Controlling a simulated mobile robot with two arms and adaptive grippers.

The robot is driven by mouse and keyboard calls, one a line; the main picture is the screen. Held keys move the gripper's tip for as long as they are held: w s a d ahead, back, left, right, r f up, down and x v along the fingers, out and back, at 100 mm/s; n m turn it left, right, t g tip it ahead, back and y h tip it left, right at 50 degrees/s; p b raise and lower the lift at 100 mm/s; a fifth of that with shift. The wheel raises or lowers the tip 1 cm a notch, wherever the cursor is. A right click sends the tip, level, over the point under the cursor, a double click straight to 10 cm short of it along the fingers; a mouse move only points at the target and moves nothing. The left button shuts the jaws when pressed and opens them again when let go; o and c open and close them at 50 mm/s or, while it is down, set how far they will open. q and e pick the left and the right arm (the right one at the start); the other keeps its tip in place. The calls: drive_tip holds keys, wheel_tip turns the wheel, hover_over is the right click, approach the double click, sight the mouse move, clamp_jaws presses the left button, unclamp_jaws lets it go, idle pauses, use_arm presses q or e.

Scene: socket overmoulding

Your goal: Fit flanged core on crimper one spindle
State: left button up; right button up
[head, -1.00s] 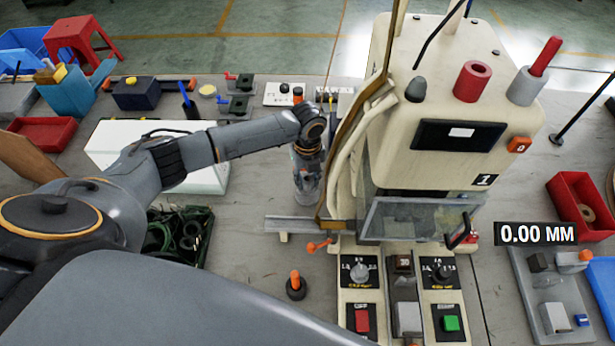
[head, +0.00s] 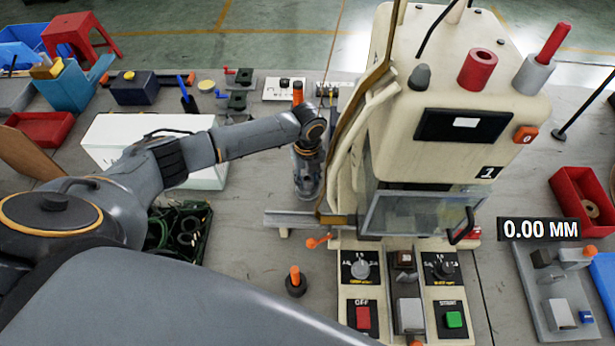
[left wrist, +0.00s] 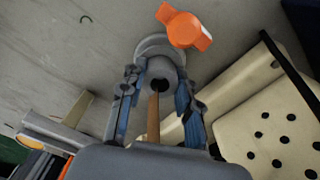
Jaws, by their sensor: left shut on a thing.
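My left gripper (head: 308,190) points down just left of the beige crimper (head: 445,90) marked 1. In the left wrist view it (left wrist: 156,100) is shut on a grey flanged core (left wrist: 163,68), with a blue-lined finger on each side. The core's dark hole faces the camera and its wider flange is at the far end. A brown rod (left wrist: 153,118) runs up to the hole; I cannot tell whether it enters it. The core is hard to make out in the head view. I cannot identify the crimper's spindle for certain. My right gripper is not in view.
An orange winged knob (left wrist: 184,27) is close beside the core's flange. A perforated beige panel (left wrist: 270,135) is to the right. A metal ledge (head: 290,219) juts from the crimper's left side. An orange-topped peg (head: 296,281) stands on the table in front, with bare table around it.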

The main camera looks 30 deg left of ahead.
use_arm(q)
drive_tip(key=shift+f+b, duration=0.4)
drive_tip(key=shift+f, duration=0.25)
drive_tip(key=o, duration=1)
wheel_tip(320, 180, up, 12)
drive_tip(key=shift+r, duration=0.1)
drive_tip(key=shift+s, duration=0.1)
